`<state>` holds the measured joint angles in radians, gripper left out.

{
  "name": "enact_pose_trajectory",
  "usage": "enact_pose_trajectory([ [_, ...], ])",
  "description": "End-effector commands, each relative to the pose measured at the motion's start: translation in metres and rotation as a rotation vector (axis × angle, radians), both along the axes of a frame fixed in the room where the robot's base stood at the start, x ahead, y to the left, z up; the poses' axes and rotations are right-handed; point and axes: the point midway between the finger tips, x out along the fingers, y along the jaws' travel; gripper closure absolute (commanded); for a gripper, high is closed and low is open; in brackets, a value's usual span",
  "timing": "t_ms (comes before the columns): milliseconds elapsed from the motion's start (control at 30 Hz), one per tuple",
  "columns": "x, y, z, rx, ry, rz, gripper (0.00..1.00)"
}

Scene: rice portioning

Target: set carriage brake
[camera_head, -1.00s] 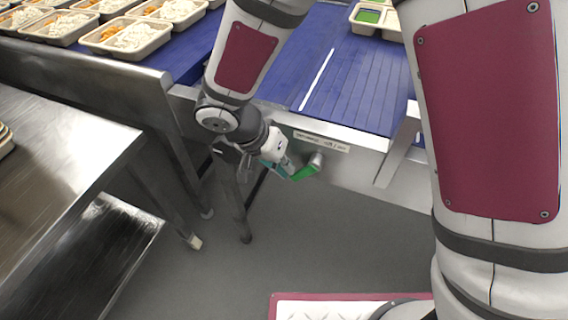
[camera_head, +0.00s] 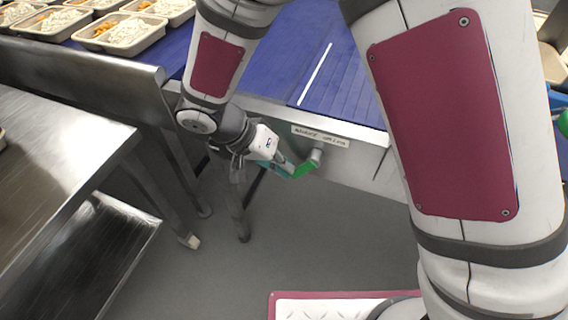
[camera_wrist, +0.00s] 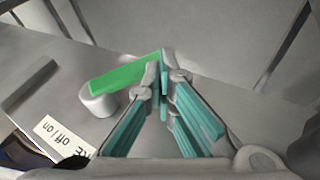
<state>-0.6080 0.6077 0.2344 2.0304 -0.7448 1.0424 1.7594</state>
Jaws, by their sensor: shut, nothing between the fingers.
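The brake lever is a green handle (camera_head: 305,169) on a grey round pivot (camera_head: 317,154), on the side of the conveyor frame. A white label (camera_head: 320,136) above it reads off / on in the wrist view (camera_wrist: 62,136). There the green handle (camera_wrist: 125,75) slants up to the right from its pivot (camera_wrist: 98,101). My gripper (camera_head: 288,168) has teal fingers and is shut and empty. In the wrist view its fingertips (camera_wrist: 167,76) are at the handle's free end. I cannot tell whether they touch it.
A blue conveyor belt (camera_head: 345,92) runs above the lever, with several food trays (camera_head: 133,33) at the upper left. A steel table (camera_head: 60,150) stands at the left. The grey floor (camera_head: 300,245) below the lever is clear.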

Motion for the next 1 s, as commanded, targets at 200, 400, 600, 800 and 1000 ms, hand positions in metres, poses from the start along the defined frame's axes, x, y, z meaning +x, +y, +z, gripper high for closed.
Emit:
enact_pose_trajectory([
  [200, -0.001, -0.002, -0.009, -0.094, 0.034, 0.001, 1.00],
  [400, -0.003, -0.008, -0.017, -0.198, 0.071, 0.000, 1.00],
  [600, -0.006, -0.016, -0.025, -0.196, 0.071, 0.001, 1.00],
  [800, -0.009, -0.025, -0.032, -0.195, 0.071, 0.000, 1.00],
  [1000, -0.012, -0.032, -0.037, -0.252, 0.092, 0.002, 1.00],
])
